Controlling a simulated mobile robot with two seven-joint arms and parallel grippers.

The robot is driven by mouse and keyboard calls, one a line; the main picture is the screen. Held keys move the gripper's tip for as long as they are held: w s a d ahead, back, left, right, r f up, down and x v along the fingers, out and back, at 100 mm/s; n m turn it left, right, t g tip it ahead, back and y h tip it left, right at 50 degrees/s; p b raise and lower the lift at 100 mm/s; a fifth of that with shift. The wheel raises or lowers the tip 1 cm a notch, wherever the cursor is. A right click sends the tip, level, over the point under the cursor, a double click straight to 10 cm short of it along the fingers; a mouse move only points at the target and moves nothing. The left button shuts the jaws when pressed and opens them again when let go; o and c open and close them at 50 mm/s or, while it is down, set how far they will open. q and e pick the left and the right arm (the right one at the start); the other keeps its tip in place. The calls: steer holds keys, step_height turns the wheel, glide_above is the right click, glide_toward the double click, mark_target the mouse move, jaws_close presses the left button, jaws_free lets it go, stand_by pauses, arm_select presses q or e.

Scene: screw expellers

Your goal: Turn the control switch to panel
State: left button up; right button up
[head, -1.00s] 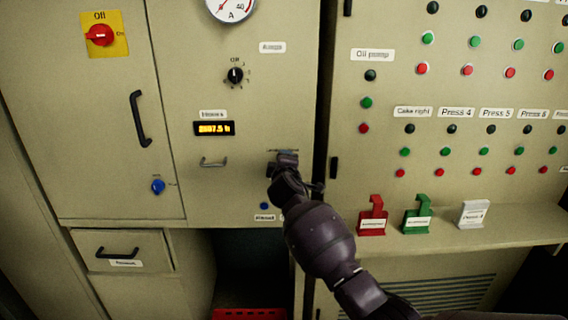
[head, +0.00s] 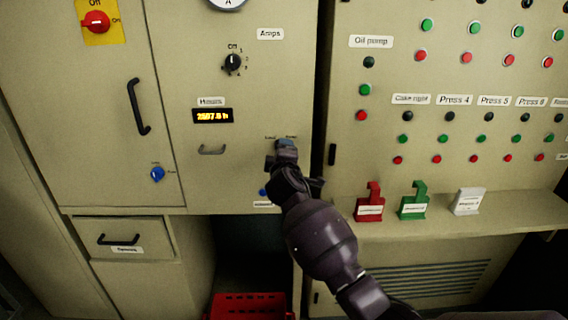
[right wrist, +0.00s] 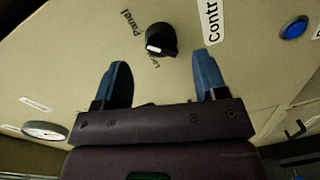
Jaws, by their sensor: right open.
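The control switch (right wrist: 161,40) is a small black knob with a white pointer, seen in the right wrist view. A "Panel" label (right wrist: 131,23) lies to its upper left and a partly hidden label starting "Lo" (right wrist: 152,61) lies below it. The pointer faces lower left, nearer the lower label. My right gripper (right wrist: 164,75) is open and empty, its blue fingers apart on either side below the knob, not around it. In the head view my right gripper (head: 285,147) covers the knob. My left gripper is not in view.
A blue button (head: 263,192) sits below left of my right gripper, and a small handle (head: 212,150) is to its left. Red (head: 370,205), green (head: 414,202) and white (head: 467,202) tag holders stand on the ledge at right. A red crate (head: 248,303) is low below.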

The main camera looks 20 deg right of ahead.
steer(key=v, duration=0.6)
steer(key=shift+s, duration=0.2)
